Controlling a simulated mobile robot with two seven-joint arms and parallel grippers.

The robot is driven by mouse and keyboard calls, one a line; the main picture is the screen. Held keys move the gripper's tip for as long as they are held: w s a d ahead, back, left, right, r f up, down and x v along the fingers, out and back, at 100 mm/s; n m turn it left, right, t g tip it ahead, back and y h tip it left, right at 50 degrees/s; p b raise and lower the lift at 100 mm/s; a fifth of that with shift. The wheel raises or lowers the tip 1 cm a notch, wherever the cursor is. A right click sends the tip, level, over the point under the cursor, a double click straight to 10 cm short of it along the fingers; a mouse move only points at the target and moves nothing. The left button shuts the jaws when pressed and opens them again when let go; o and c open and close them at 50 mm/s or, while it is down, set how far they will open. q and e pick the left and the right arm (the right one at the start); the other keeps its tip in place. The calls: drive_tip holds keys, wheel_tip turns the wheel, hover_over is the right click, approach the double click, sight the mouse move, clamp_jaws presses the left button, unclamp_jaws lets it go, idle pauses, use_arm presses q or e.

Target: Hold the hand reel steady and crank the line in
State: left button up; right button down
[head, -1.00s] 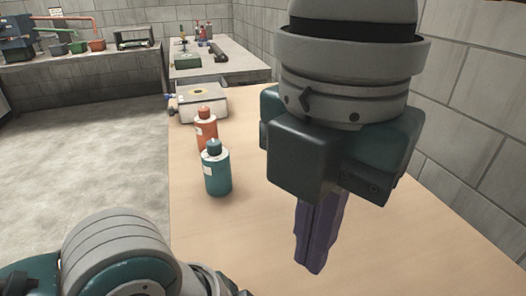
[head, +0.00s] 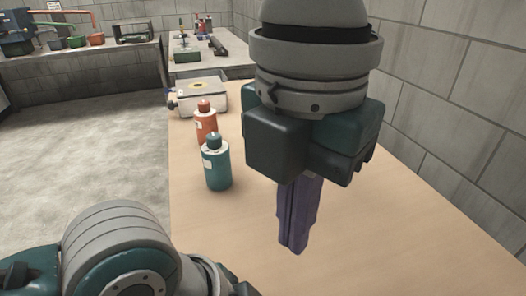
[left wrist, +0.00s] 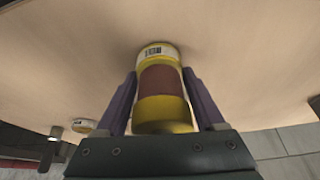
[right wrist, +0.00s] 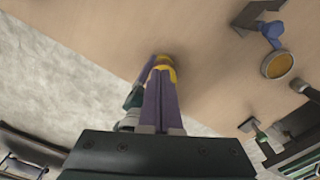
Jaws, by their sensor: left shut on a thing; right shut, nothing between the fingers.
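In the left wrist view my left gripper (left wrist: 165,95) is shut around a yellow cylinder (left wrist: 163,105) with a dark red band and a barcode label. No crank shows on it, and I cannot tell from this view whether it is the hand reel. My right gripper (head: 293,248) points down over the table in the head view, its purple fingers together and empty. In the right wrist view the right gripper (right wrist: 160,72) has a yellow thing (right wrist: 166,68) beyond its tips, partly hidden by the fingers. The left gripper is out of the head view.
An orange bottle (head: 205,125) and a teal bottle (head: 217,167) stand on the wooden table (head: 230,222) left of my right gripper. A pale box (head: 203,97) sits behind them. A block wall (head: 445,115) runs along the right. The table's near right area looks clear.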

drive_tip(key=shift+f, duration=2.05)
drive_tip(key=shift+s+a, duration=0.3)
drive_tip(key=shift+s, duration=0.2)
drive_tip(key=shift+s+d, duration=0.1)
drive_tip(key=shift+s+d, duration=0.2)
drive_tip(key=shift+d, duration=0.1)
drive_tip(key=shift+s+d, duration=0.25)
drive_tip(key=shift+w+d, duration=0.1)
wheel_tip(320, 180, up, 6)
drive_tip(key=shift+w+d, duration=0.15)
drive_tip(key=shift+d, duration=0.05)
idle(0.7)
